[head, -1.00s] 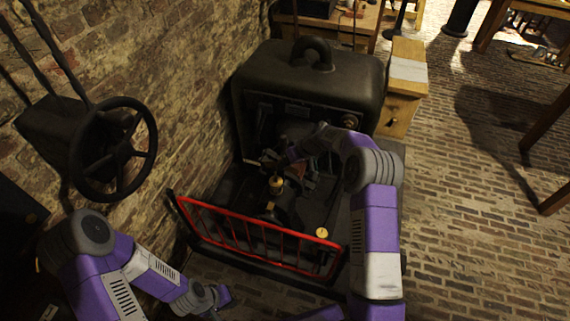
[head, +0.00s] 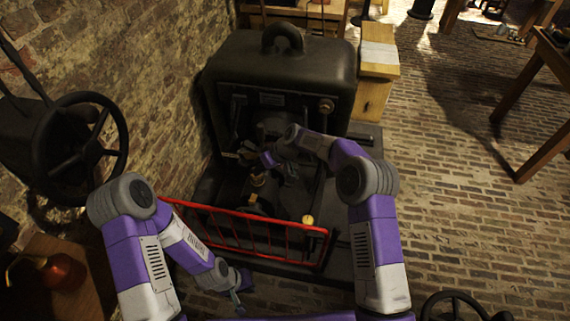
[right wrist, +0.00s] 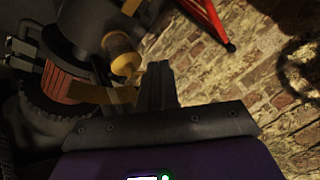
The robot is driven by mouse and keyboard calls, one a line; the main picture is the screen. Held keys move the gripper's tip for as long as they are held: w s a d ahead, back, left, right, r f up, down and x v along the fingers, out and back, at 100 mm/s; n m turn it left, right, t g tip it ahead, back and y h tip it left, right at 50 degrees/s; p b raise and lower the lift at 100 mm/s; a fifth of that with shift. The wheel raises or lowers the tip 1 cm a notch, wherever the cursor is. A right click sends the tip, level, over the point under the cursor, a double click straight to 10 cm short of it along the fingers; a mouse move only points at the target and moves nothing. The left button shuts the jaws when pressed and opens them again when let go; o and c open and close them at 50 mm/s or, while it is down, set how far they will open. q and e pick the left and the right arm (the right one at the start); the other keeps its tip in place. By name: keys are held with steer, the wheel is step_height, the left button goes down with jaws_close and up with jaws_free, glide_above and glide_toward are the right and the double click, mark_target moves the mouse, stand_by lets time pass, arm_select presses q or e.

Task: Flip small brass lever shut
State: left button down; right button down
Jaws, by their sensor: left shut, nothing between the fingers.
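The black machine (head: 285,65) stands against the brick wall, with a dark recess in its front. My right gripper (head: 275,165) is inside that recess; its fingers are hard to make out from the head. In the right wrist view my right gripper's fingers (right wrist: 157,85) look close together. A brass strip (right wrist: 100,93) and a rounded brass knob (right wrist: 126,64) lie just left of the fingertips. I cannot tell which brass piece is the small lever, or whether the fingers touch it. My left gripper (head: 238,297) is shut and empty, low in front of the red rail.
A red rail (head: 250,216) crosses the front of the machine. A brass-topped post (head: 257,178) stands behind it and a yellow knob (head: 308,220) near its right end. A black handwheel (head: 82,148) is on the left wall. Brick floor (head: 430,200) at right is open.

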arm_select(q)
steer(key=shift+s+a+f+b, duration=0.1)
steer(key=shift+s+f+b, duration=0.4)
steer(key=shift+f+b, duration=0.15)
arm_select(e)
steer(key=shift+s+a+f, duration=0.2)
steer(key=shift+s+f, duration=0.3)
steer(key=shift+s+a+f, duration=0.2)
steer(key=shift+s+f, duration=0.25)
steer(key=shift+f, duration=0.05)
arm_select(q)
steer(key=shift+f, duration=0.1)
arm_select(e)
steer(key=shift+w, duration=0.1)
arm_select(q)
steer(key=shift+f, duration=0.3)
arm_select(e)
steer(key=shift+w+d+f, duration=0.2)
steer(key=shift+w+d, duration=0.05)
steer(key=shift+w, duration=0.45)
